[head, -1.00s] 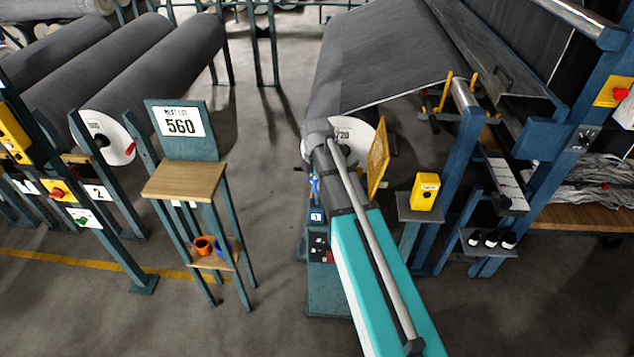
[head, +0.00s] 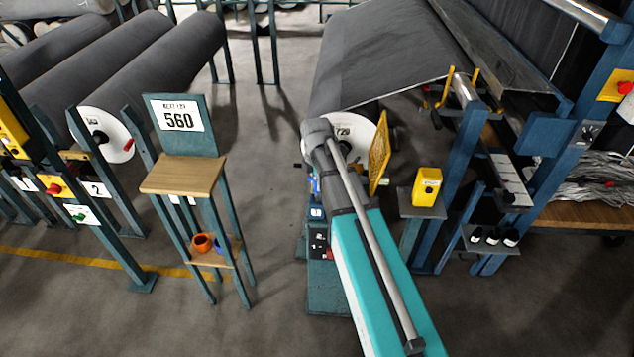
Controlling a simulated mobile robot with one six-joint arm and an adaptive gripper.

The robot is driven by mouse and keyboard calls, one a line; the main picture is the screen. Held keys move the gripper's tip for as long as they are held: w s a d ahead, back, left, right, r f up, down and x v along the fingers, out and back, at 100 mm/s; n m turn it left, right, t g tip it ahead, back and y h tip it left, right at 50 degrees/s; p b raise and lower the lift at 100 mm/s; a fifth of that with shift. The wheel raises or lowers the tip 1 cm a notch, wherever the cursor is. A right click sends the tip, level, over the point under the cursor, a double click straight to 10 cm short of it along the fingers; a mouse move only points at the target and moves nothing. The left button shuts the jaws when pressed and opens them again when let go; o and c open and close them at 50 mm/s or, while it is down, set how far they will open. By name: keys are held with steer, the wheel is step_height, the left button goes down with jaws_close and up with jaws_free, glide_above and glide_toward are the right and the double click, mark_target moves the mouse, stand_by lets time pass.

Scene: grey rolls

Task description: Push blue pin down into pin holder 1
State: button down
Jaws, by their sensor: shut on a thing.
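The blue pin (head: 315,186) shows as a small blue piece just left of my arm in the head view, upright above a teal post. My gripper (head: 309,169) is at the pin's top, mostly hidden behind my wrist, and is shut on it. Pin holder 1 seems to be at the top of this post, by the small white number label (head: 317,212). The pin's lower end is close to the holder; I cannot tell how deep it sits.
A grey roll with a white end disc (head: 352,133) is just behind my wrist. A yellow plate (head: 379,153) stands close right of my arm. A yellow box (head: 426,187) sits on a stand further right. A wooden-topped stand (head: 183,174) is left, with open floor between.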

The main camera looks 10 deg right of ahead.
mark_target(317, 191)
steer(key=shift+f+b, duration=1.9)
steer(key=shift+f, duration=0.15)
steer(key=shift+c, duration=1.7)
jaws_free()
steer(key=shift+r, duration=0.1)
step_height(317, 191, up, 13)
steer(key=p, duration=1.3)
steer(key=shift+s, duration=0.1)
